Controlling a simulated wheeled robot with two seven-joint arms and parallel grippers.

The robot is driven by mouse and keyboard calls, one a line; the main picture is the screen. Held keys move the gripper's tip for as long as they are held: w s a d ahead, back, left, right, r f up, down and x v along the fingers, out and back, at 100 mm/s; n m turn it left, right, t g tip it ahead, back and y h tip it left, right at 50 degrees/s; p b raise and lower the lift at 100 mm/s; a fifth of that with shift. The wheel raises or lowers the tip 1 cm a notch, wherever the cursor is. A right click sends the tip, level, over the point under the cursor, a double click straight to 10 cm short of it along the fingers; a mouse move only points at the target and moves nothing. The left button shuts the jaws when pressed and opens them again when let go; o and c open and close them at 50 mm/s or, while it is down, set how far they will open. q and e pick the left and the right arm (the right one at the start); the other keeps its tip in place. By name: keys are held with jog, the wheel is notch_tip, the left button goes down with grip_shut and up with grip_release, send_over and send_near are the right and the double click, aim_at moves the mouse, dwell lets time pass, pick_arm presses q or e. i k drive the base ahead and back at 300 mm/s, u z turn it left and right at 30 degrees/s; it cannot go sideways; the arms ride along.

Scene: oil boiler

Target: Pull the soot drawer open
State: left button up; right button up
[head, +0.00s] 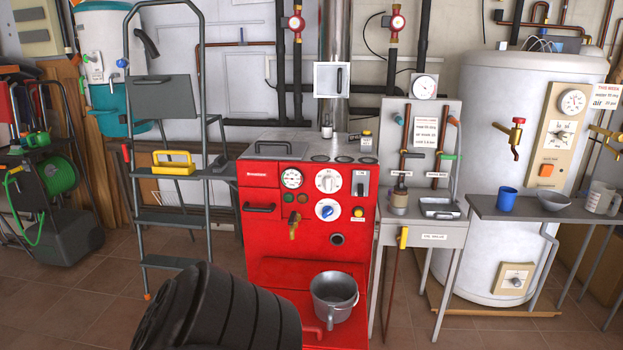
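The red boiler (268,180) stands in the middle of the head view. A black bar handle (259,208) is on the left of its front, below a pressure gauge (291,178). Lower down, a red ledge (285,268) juts forward with a grey pot (334,296) on it. A small curved red part shows at the pot's left. No label that I can read marks the soot drawer, so I cannot tell which part it is. A dark ribbed shape hides the lower left of the boiler. Neither of my grippers is in view.
A grey stepladder (164,220) with a yellow-handled caddy (174,163) stands left of the boiler. A green hose reel (58,172) is at far left. Tiled floor is clear at lower left.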

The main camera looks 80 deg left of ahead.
aim_at(256, 204)
jog(key=u, duration=2.8)
jog(key=i, duration=0.2)
jog(key=u, duration=1.15)
jog(key=i, duration=1.05)
jog(key=u, duration=0.2)
jog(key=i, duration=1.15)
jog(key=z, duration=1.15)
jog(key=i, duration=0.45)
jog(key=z, duration=0.45)
